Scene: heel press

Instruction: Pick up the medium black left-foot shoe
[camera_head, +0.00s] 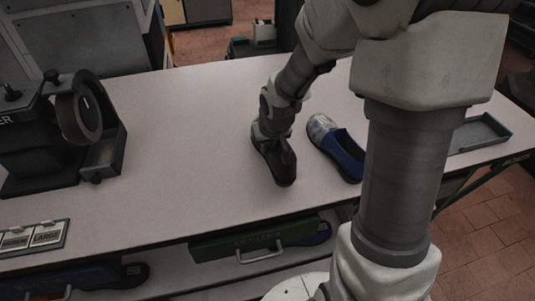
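A black shoe (284,174) is on the table, its rounded end toward the table's front edge. My gripper (276,148) is directly over it, reaching down from above. The dark gripper and dark shoe blend together, so I cannot tell whether the fingers are open or closed on it. The gripper covers much of the shoe, and its size and foot side cannot be read. A blue shoe (346,157) with a pale grey patterned part lies just to the right, apart from the black one.
The pale table (185,130) is clear left of the gripper. A dark machine with a wheel (80,112) stands at the left, size plates (47,234) at front left. A shallow grey tray (480,134) is at the right. Green (240,243) and blue (70,284) bins sit below.

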